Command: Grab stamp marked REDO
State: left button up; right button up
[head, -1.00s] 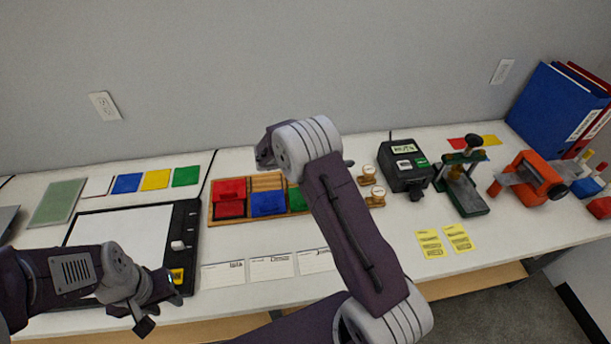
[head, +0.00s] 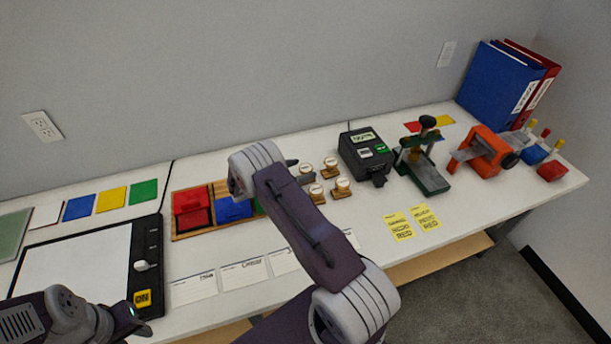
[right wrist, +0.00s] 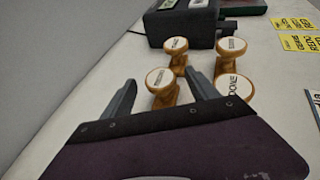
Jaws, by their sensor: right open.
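Several wooden stamps with round white tops stand upright in a cluster on the table. In the right wrist view they are a far left stamp (right wrist: 176,45), a far right stamp (right wrist: 230,46), a near left stamp (right wrist: 160,78) and a near right stamp (right wrist: 236,88) that seems to read DONE. The other labels are too small to read, so I cannot tell which says REDO. My right gripper (head: 300,171) is open and empty at the left of the cluster; its fingers point toward the stamps. My left gripper (head: 128,318) is at the lower left, its jaw state unclear.
A black device (head: 366,152) stands behind the stamps. A green press (head: 424,172) and an orange tool (head: 484,152) are further right. Yellow cards (head: 400,226) and white cards (head: 244,272) lie in front. A tray of coloured pads (head: 180,234) is left.

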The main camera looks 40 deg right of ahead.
aim_at(306, 167)
jog(key=x, duration=0.3)
jog(key=shift+a, duration=0.1)
jog(key=c, duration=1.5)
notch_tip(306, 167, up, 4)
jog(key=shift+r, duration=0.15)
jog(key=s+r, duration=0.2)
jog(key=s, duration=0.1)
jog(key=s+d+r, duration=0.1)
jog(key=s+r, duration=0.1)
jog(key=s, duration=0.2)
jog(key=s+d+r, duration=0.1)
jog(key=s+r, duration=0.1)
jog(key=s, duration=0.2)
jog(key=shift+s+d+r+b, duration=0.1)
jog(key=shift+s+r+b, duration=0.15)
jog(key=shift+r+b, duration=0.1)
